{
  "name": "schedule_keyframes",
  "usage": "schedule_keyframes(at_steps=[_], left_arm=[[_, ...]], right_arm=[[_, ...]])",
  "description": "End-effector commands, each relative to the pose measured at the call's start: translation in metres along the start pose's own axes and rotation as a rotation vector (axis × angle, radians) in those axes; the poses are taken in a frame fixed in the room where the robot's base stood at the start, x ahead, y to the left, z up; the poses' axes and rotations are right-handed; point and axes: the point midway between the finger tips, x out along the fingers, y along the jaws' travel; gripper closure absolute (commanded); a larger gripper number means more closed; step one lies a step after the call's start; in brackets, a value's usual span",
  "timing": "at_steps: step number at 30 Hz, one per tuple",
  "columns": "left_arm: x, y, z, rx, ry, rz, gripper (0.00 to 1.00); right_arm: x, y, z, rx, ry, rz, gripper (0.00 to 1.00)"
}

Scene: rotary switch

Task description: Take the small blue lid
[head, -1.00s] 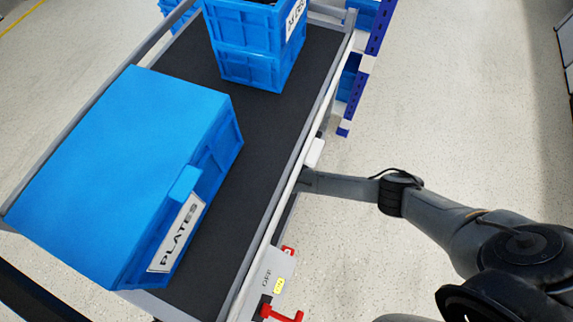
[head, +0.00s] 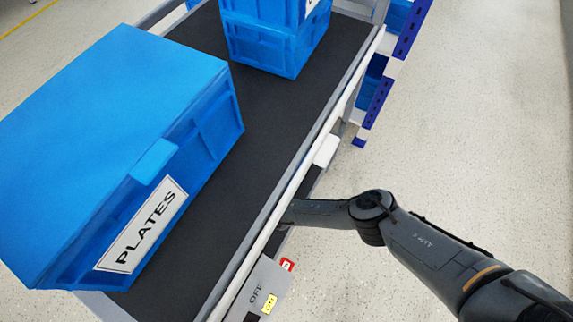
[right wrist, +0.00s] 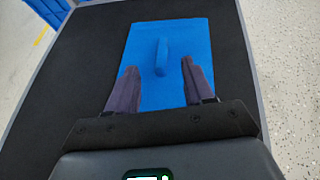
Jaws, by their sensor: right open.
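The small blue lid (right wrist: 148,92) shows in the right wrist view as a flat blue rectangle with a raised handle (right wrist: 162,57) in its middle. It lies on a dark surface. My right gripper (right wrist: 160,78) is open, with its two fingers over the lid, one to each side of the handle's line. The handle appears beyond the fingertips, and nothing is between the fingers. In the head view my right arm (head: 440,250) reaches left to the conveyor's side rail, where its hand is hidden. I cannot make out this lid in the head view. My left gripper is not in view.
A large lidded blue crate labelled PLATES (head: 195,165) stands on the dark conveyor belt (head: 262,125). Stacked blue crates (head: 268,42) stand farther back. A grey box marked OFF (head: 262,285) is on the near side. Speckled floor (head: 480,130) is clear at right.

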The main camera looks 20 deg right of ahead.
Motion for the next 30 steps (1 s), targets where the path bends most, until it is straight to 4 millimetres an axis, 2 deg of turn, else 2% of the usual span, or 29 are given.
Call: schedule_keyframes(at_steps=[8, 16, 20, 27, 30], left_arm=[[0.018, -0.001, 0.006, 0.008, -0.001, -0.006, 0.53], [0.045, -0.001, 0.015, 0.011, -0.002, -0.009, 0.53], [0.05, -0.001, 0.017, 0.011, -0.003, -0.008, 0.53], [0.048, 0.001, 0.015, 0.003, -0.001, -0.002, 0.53], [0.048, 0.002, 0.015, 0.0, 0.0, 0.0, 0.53]], right_arm=[[0.017, 0.0, -0.004, 0.003, 0.0, -0.001, 0.48], [0.047, -0.001, -0.007, 0.001, 0.001, -0.002, 0.48], [0.054, 0.0, -0.004, 0.002, 0.002, 0.0, 0.48], [0.054, 0.0, -0.002, 0.001, 0.002, 0.0, 0.48], [0.054, 0.0, -0.002, 0.001, 0.002, 0.0, 0.63]])
